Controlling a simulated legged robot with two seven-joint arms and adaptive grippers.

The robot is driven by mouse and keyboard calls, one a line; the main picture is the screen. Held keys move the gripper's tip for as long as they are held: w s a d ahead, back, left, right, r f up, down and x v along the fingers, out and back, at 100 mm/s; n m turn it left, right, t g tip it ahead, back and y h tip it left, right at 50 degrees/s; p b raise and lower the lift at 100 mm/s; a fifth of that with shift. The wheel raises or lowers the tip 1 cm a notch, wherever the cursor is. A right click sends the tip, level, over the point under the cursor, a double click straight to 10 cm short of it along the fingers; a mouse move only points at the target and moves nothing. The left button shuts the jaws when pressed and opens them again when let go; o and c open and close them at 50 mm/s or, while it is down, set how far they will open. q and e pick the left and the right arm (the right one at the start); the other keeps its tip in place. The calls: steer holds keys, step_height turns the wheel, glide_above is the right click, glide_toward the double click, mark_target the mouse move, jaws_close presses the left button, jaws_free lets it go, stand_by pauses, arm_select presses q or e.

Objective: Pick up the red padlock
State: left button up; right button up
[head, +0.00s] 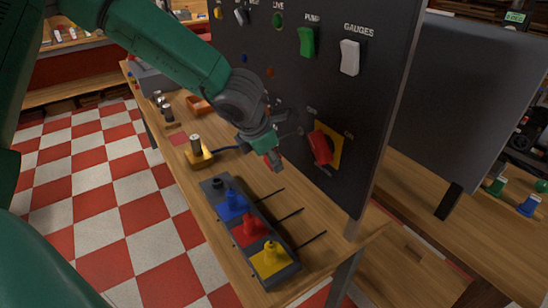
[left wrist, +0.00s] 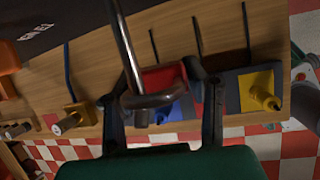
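The red padlock (left wrist: 163,78) sits between the fingers of my left gripper (left wrist: 158,88) in the left wrist view. Its grey metal shackle (left wrist: 124,45) is long and curves round in front of the red body. In the head view, my left gripper (head: 273,157) hangs above the table near the black panel, with a bit of the red padlock (head: 268,160) showing at the fingertips. The fingers look closed on the padlock's body, clear of the tabletop. My right gripper is in neither view.
A black rack (head: 288,272) with blue, red and yellow bases and thin rods stands below the gripper. A red rotary switch (head: 320,147) on a yellow plate is on the upright panel (head: 345,105), close to the right. A yellow block (head: 199,158) stands to the left.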

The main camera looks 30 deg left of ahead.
arm_select(q)
steer(key=shift+a+f, duration=0.2)
steer(key=shift+a, duration=0.35)
steer(key=shift+c, duration=0.8)
steer(key=shift+d, duration=0.35)
steer(key=shift+d+r, duration=0.15)
steer(key=shift+d, duration=0.3)
jaws_close()
steer(key=shift+r, duration=0.1)
steer(key=shift+a+r+p, duration=0.15)
steer(key=shift+r+p, duration=0.35)
steer(key=shift+p, duration=0.15)
steer(key=shift+a+r+p, duration=0.15)
steer(key=shift+r+p, duration=0.2)
steer(key=shift+p, duration=0.05)
steer(key=s+a+p, duration=0.3)
steer(key=s+p, duration=0.1)
steer(key=s, duration=0.4)
steer(key=s+a+p, duration=0.3)
steer(key=s+p, duration=0.1)
steer(key=s, duration=0.4)
steer(key=shift+s+a+f, duration=0.15)
steer(key=shift+s+a, duration=0.15)
steer(key=shift+a, duration=0.05)
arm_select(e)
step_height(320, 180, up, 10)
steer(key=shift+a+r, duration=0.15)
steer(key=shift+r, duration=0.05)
